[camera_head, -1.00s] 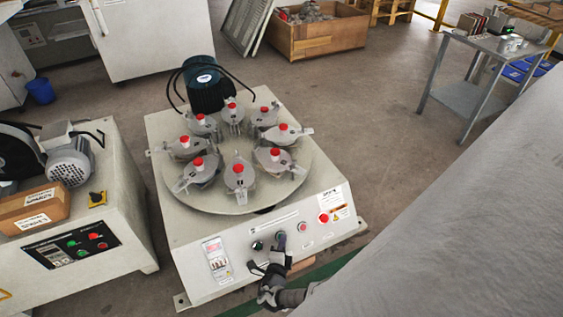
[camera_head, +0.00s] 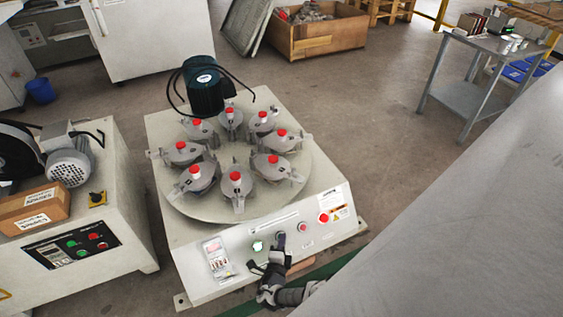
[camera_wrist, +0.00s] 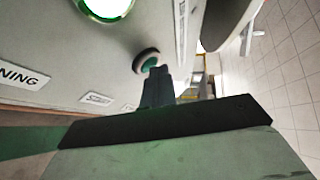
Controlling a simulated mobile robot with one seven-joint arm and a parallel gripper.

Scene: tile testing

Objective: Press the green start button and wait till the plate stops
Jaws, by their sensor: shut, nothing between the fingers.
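The tiltless round plate (camera_head: 215,207) carries several grey clamped pots with red knobs and sits on top of the pale machine. The green start button (camera_wrist: 149,62) has a dark ring and is on the sloping front panel; it also shows in the head view (camera_head: 280,238). My gripper (camera_wrist: 158,73) is shut and empty, its tips at the button's edge, covering part of it. I cannot tell whether they touch or press it. In the head view my gripper (camera_head: 276,255) is in front of the panel. The running lamp (camera_head: 257,246) glows green; it is also bright in the wrist view (camera_wrist: 106,7).
A red-and-white button (camera_head: 303,228) and a red knob (camera_head: 323,218) are right of the start button. A second machine with a control panel (camera_head: 72,246) stands at the left. A wooden crate (camera_head: 318,38) and a metal table (camera_head: 462,92) are farther back. Floor between is clear.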

